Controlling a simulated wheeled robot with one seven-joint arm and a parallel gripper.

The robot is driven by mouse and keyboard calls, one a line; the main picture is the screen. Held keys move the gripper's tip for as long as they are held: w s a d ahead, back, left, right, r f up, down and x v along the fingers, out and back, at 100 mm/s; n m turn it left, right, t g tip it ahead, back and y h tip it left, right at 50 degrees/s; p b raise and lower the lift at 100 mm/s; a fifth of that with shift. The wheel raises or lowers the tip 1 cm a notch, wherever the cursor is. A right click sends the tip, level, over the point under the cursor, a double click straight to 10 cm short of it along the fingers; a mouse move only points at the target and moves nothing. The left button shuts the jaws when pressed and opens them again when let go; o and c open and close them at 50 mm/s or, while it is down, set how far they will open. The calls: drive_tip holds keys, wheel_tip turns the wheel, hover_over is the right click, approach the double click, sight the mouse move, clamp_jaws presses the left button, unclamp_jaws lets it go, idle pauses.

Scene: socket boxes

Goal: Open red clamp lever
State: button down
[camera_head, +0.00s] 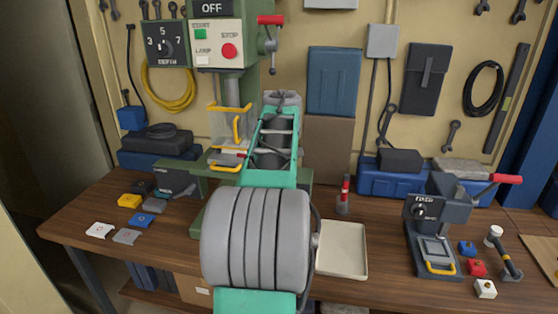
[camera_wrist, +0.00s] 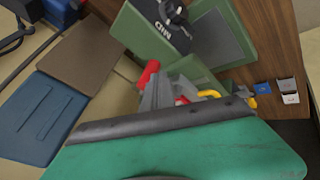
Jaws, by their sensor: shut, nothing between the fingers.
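A small red lever (camera_head: 242,155) shows at the drill press, beside the yellow handles and just left of my teal arm. In the wrist view a small red piece (camera_wrist: 182,101) lies beside a yellow handle (camera_wrist: 209,94), partly covered by grey parts; it seems to be the same lever. My gripper (camera_wrist: 170,92) shows only in part above the dark edge of my teal link. It is shut and empty, close to these parts; I cannot tell whether it touches the lever. A larger red grip (camera_wrist: 148,73) stands just beyond. In the head view my arm hides the gripper.
The drill press panel (camera_head: 214,45) reads OFF, with a red-tipped handle (camera_head: 270,20) at its right. A cream tray (camera_head: 343,250) and a press with a red lever (camera_head: 505,178) stand to the right. Several small coloured plates lie left. The front right bench is partly clear.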

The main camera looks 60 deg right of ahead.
drive_tip(key=shift+s+d+p, duration=0.2)
drive_tip(key=shift+d+p, duration=0.1)
drive_tip(key=shift+d, duration=0.8)
drive_tip(key=s+a+f+b+v, duration=0.1)
drive_tip(key=b+v, duration=0.3)
drive_tip(key=v, duration=0.8)
drive_tip(key=shift+a+f, duration=0.25)
drive_tip(key=shift+a, duration=0.3)
